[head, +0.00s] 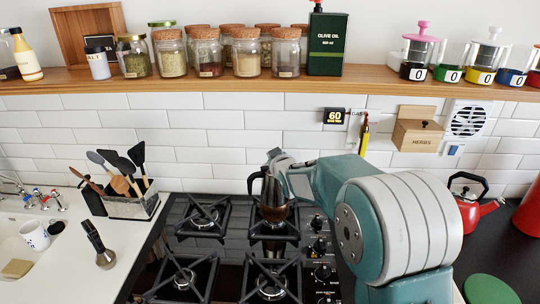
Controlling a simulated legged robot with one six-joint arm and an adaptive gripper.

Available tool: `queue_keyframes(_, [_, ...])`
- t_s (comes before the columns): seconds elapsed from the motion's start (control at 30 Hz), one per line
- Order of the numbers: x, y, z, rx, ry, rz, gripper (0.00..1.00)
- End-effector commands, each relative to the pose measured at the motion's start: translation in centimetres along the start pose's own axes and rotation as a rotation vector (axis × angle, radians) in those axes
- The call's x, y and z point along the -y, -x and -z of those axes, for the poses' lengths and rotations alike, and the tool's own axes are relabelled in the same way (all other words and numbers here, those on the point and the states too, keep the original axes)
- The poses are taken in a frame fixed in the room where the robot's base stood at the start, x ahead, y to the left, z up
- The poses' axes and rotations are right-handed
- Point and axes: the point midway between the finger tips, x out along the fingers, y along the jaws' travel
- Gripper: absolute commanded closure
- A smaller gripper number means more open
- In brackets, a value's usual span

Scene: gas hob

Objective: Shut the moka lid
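The moka pot (274,208) stands on the back right burner of the gas hob (227,238). Its body looks dark and glossy, and its black handle (254,183) points left. My arm comes in from the lower right, and my gripper (276,158) is at the top of the pot, by the lid area. The gripper and wrist cover much of the pot's upper right side, so the lid and its angle cannot be made out. Whether the fingers touch the lid, and whether they are open or shut, is too small to tell.
A utensil holder (130,208) stands left of the hob, with a pepper mill (99,246) in front. A red kettle (468,212) stands to the right, partly behind my arm. A shelf (200,84) with jars runs above. The other burners carry no pots.

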Motion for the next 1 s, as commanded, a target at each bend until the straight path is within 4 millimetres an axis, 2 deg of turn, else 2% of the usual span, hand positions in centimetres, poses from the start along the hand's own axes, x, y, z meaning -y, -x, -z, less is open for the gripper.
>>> queue_keyframes(0.13, [-0.5,-0.1,-0.5,0.0,-0.104,0.026,1.0])
queue_keyframes(0.57, [-1.3,-0.4,-1.6,0.0,-0.099,0.024,1.0])
queue_keyframes(1.0, [-1.3,-0.4,-1.8,-0.001,-0.098,0.024,1.0])
